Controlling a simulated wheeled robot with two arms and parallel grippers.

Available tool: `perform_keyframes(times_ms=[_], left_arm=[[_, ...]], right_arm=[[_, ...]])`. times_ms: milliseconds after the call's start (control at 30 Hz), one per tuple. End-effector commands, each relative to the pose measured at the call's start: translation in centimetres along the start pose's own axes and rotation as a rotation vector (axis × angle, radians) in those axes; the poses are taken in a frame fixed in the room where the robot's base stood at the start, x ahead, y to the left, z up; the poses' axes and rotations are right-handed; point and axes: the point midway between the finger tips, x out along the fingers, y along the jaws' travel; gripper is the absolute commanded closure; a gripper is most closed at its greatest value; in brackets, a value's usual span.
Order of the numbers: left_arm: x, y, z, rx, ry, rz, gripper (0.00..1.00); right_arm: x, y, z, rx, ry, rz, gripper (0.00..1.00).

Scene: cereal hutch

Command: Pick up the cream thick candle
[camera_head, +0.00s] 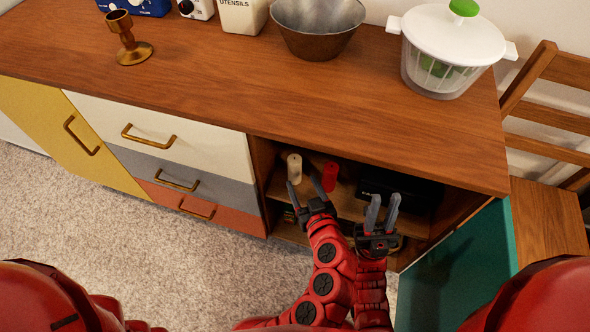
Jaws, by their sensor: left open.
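The cream thick candle (294,168) stands upright on the upper shelf of the open cabinet section, near its left wall. My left gripper (304,184) is open in front of the shelf. Its left fingertip is just below the cream candle in the picture, and nothing is seen between its fingers. Whether the fingertip touches the candle is hard to tell. My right gripper (383,203) is to the right, with its fingers apart and empty, in front of a black box.
A red candle (330,174) stands right of the cream one. The black box (410,190) fills the shelf's right part. An open teal door (460,265) bounds the right side. The wooden top (300,100) overhangs the shelf; a brass candlestick (129,42) stands on it.

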Motion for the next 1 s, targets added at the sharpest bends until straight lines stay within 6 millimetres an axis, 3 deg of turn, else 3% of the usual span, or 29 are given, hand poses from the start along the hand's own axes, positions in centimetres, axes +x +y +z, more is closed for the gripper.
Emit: perform_keyframes(times_ms=[100,300,567,800,1000], left_arm=[[3.0,-0.1,0.1,0.0,-0.001,-0.006,0.36],[6.8,-0.1,0.2,0.003,-0.002,-0.003,0.36],[8.9,0.2,0.3,0.0,0.0,0.002,0.36],[12.5,0.4,0.7,0.002,0.0,0.001,0.36],[13.2,0.4,0.7,0.002,0.0,0.003,0.36]], right_arm=[[-0.3,0.0,0.1,0.0,0.0,0.0,0.73],[-0.6,0.0,0.1,0.0,0.0,0.0,0.73],[-0.8,0.0,0.1,0.0,0.0,0.0,0.73],[-1.2,-0.1,0.2,0.0,0.0,0.0,0.73],[-1.2,-0.1,0.2,0.0,0.0,0.0,0.73]])
